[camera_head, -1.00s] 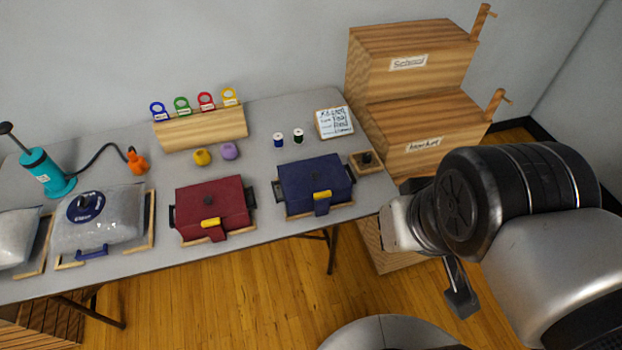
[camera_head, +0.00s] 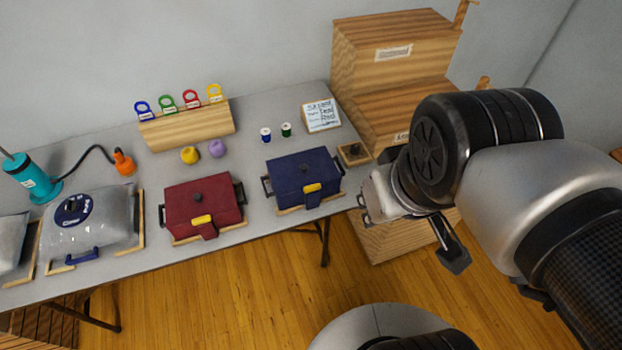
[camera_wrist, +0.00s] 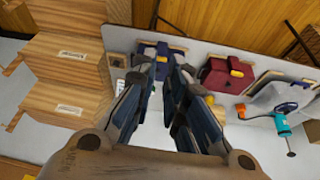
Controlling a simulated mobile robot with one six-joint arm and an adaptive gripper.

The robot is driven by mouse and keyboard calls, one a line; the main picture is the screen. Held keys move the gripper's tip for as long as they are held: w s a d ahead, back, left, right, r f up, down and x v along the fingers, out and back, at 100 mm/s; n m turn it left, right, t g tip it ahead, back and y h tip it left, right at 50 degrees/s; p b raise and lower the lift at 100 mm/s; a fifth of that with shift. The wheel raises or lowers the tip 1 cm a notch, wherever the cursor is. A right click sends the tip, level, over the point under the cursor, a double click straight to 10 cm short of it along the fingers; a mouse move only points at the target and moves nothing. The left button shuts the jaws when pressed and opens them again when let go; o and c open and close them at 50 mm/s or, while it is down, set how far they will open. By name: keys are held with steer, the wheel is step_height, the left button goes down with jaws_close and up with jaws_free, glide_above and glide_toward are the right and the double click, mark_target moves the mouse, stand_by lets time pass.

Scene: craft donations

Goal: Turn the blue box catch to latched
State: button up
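The blue box (camera_head: 295,178) stands on the grey table, right of the red box, with its lid down. Its yellow catch (camera_head: 312,188) is at the front edge, above a blue tab; it lies roughly sideways, and I cannot tell whether it is latched. In the wrist view the blue box (camera_wrist: 172,53) shows just beyond my fingertips, partly hidden by them. My gripper (camera_wrist: 165,72) has its two fingers apart with nothing visible between them. In the head view my wrist is right of the blue box, apart from it, and the fingers are mostly hidden.
The red box (camera_head: 203,205) with its own yellow catch is left of the blue one. A small wooden block with a dark knob (camera_head: 353,152) is close on the right. Wooden step-like crates (camera_head: 385,90) stand at the right.

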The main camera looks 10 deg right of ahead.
steer(key=o, duration=0.4)
steer(key=w+n+g, duration=0.1)
steer(key=w+n, duration=0.4)
steer(key=w, duration=0.5)
steer(key=shift+a+r, duration=0.25)
steer(key=shift+a, duration=0.2)
steer(key=n+g, duration=0.3)
steer(key=n, duration=1.1)
glide_above(312, 186)
step_height(312, 186, down, 16)
step_height(312, 186, down, 18)
steer(key=b, duration=0.4)
steer(key=shift+r, duration=0.1)
jaws_close()
